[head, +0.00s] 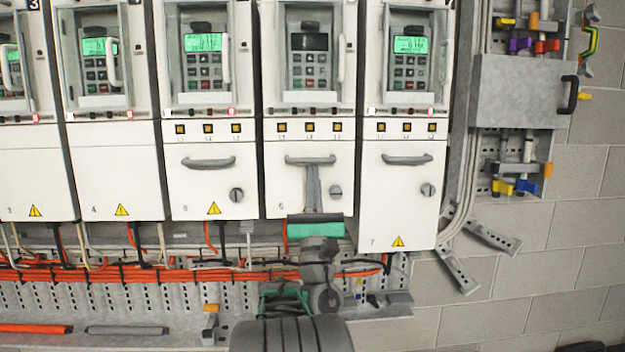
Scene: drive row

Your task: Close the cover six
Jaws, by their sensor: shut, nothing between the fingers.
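Cover six (283,185) is the white lower panel marked 6, with a yellow warning sticker mostly hidden behind my gripper. It has a grey bar handle (295,160) near its top and a dark round lock (336,192) at right. Its front looks roughly in line with the neighbouring covers; I cannot tell whether a small gap is left. My wrist hides the cover's lower middle edge.
Cover five (190,180) at left and the longer cover seven (385,205) at right flank it. Above cover six, its keypad display (309,42) is dark. Orange cables (180,274) run below. A grey box (520,92) with a black handle projects at right.

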